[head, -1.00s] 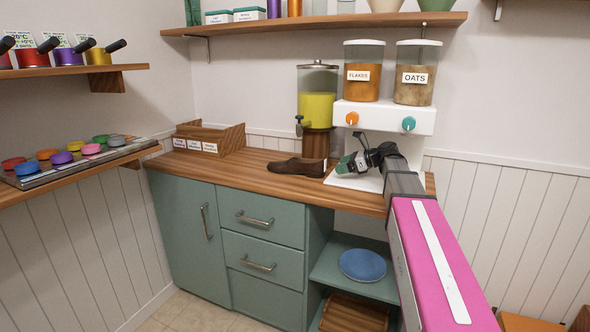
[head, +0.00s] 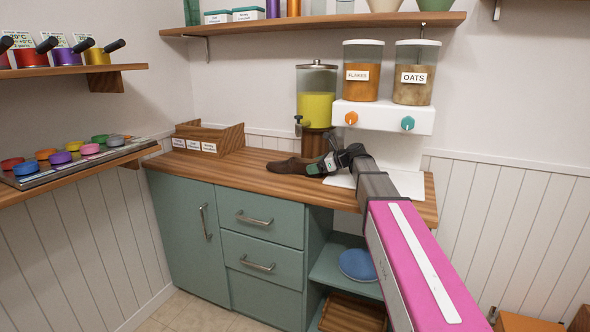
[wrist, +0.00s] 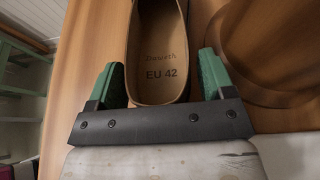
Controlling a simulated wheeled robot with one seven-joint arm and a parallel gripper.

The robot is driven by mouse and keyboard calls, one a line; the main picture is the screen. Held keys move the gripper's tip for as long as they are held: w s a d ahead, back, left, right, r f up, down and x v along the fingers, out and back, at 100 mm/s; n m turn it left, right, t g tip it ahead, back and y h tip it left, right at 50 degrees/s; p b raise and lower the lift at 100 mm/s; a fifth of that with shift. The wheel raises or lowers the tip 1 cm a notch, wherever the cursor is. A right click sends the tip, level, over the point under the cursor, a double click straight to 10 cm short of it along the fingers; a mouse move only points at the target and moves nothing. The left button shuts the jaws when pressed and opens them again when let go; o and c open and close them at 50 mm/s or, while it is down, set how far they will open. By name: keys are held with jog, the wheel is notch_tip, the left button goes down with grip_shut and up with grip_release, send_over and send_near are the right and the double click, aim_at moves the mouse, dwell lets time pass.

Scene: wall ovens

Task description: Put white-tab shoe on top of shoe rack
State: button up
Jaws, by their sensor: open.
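A brown slip-on shoe (head: 285,166) lies on the wooden counter, toe to the left. The wrist view shows its tan insole (wrist: 160,45) marked "EU 42"; I cannot make out a white tab now. My gripper (head: 322,166) is at its heel end, low over the counter. In the wrist view my gripper (wrist: 161,75) is open, one green finger on each side of the heel, with gaps still visible. No shoe rack can be clearly identified.
The drink dispenser (head: 317,95) on its wooden stand is just behind the shoe. The white cereal dispenser (head: 384,117) stands right of it. A wooden organizer (head: 225,137) is at the counter's left end. Counter space left of the shoe is clear.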

jog(key=c, duration=0.9)
